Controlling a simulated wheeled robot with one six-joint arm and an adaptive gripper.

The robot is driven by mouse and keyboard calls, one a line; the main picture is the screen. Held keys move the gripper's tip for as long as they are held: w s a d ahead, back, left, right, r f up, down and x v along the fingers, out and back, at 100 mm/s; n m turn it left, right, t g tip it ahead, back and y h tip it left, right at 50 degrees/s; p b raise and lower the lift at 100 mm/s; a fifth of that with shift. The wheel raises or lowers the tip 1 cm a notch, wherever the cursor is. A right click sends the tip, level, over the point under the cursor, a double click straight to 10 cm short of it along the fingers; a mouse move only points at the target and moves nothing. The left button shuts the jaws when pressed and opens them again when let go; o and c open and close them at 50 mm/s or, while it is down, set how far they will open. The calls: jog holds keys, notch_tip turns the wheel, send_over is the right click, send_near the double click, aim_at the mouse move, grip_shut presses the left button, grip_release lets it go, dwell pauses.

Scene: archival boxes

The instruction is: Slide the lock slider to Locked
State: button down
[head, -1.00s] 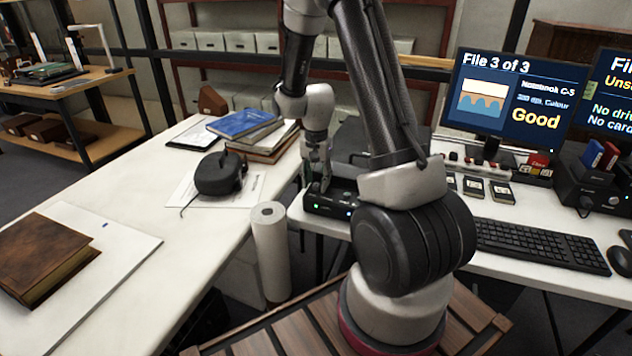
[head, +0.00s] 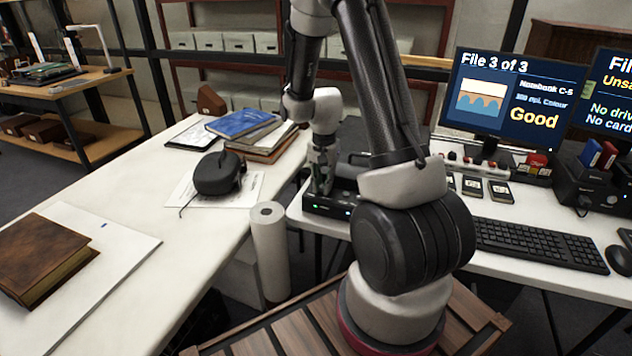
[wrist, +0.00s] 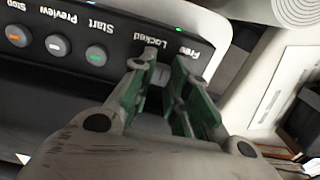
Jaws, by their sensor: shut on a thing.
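A black control box (head: 338,209) stands at the left end of the right-hand table in the head view. In the wrist view its panel (wrist: 128,42) carries Stop, Preview and Start buttons, with the words Locked and Free beside them. The small pale lock slider (wrist: 160,74) shows between my gripper's green fingertips (wrist: 158,66), which are shut on it. It lies between the two words, and its exact position along its track is partly hidden by the fingers. In the head view my gripper (head: 321,188) is at the box, and its fingertips are hard to make out.
A green light (wrist: 178,30) glows near the word Free. A keyboard (head: 535,245) and a monitor (head: 515,95) stand to the right. A paper roll (head: 269,250) stands in front of the gap between the tables. Books (head: 245,125) lie on the left table.

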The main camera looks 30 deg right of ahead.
aim_at(331, 192)
jog(key=shift+s+d, duration=0.7)
jog(key=shift+s, duration=0.2)
jog(key=c, duration=1.4)
grip_release()
jog(key=shift+o, duration=0.2)
notch_tip(331, 192, up, 12)
